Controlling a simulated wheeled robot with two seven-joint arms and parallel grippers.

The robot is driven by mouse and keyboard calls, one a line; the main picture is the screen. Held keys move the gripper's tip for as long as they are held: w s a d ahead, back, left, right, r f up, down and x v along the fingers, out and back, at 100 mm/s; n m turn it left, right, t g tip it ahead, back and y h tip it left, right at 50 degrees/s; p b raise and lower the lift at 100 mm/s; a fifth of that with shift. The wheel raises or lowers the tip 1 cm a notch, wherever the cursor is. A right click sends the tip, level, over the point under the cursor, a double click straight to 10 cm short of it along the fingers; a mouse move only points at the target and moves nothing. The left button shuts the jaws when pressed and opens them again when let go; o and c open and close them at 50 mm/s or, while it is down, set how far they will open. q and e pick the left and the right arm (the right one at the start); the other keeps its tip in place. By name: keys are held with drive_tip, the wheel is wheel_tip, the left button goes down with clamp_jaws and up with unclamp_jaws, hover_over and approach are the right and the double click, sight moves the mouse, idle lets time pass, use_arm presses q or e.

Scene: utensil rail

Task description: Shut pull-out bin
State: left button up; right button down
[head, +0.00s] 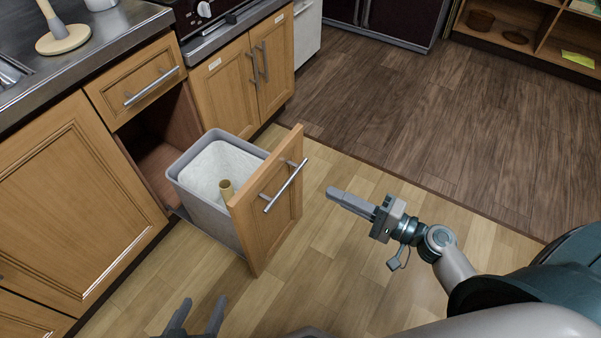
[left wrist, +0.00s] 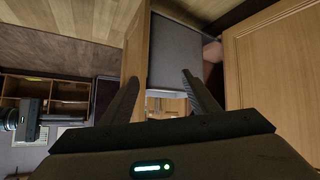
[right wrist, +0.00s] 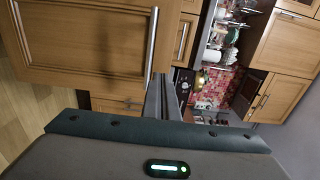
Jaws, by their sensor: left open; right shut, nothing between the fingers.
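The pull-out bin (head: 200,200) is a grey tub with a pale liner and a cardboard tube inside, drawn out of its cabinet. Its wooden front panel (head: 277,225) has a metal bar handle (head: 285,186). My right gripper (head: 330,193) is shut and empty, a little to the right of the panel and its handle, apart from them in the head view. The panel and handle also fill the left of the right wrist view (right wrist: 95,40). My left gripper (head: 200,312) is open and empty at the bottom edge. In the left wrist view the bin's side (left wrist: 175,55) shows beyond its fingers.
A closed drawer (head: 140,88) sits above the bin's opening. A closed cabinet door (head: 72,200) is left of the bin, with double doors (head: 240,75) beyond. The counter (head: 75,55) runs above. The wooden floor (head: 400,100) to the right is clear.

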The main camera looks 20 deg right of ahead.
drive_tip(key=p, duration=0.1)
approach(277, 166)
drive_tip(key=p+x, duration=0.1)
drive_tip(key=x, duration=0.4)
drive_tip(key=shift+w+a+r+p, duration=0.1)
drive_tip(key=shift+w+a+p, duration=0.15)
drive_tip(key=shift+p, duration=0.1)
use_arm(q)
drive_tip(key=shift+s+a+f+g+y, duration=0.35)
drive_tip(key=shift+s+a+f+g, duration=0.5)
drive_tip(key=shift+s, duration=0.1)
drive_tip(key=shift+s+a+f+g+y, duration=0.35)
drive_tip(key=shift+s+a+f+g, duration=0.4)
drive_tip(key=shift+s+g, duration=0.15)
use_arm(e)
drive_tip(key=shift+w+a, duration=0.25)
drive_tip(key=shift+w, duration=0.05)
use_arm(q)
drive_tip(key=shift+w+r, duration=0.1)
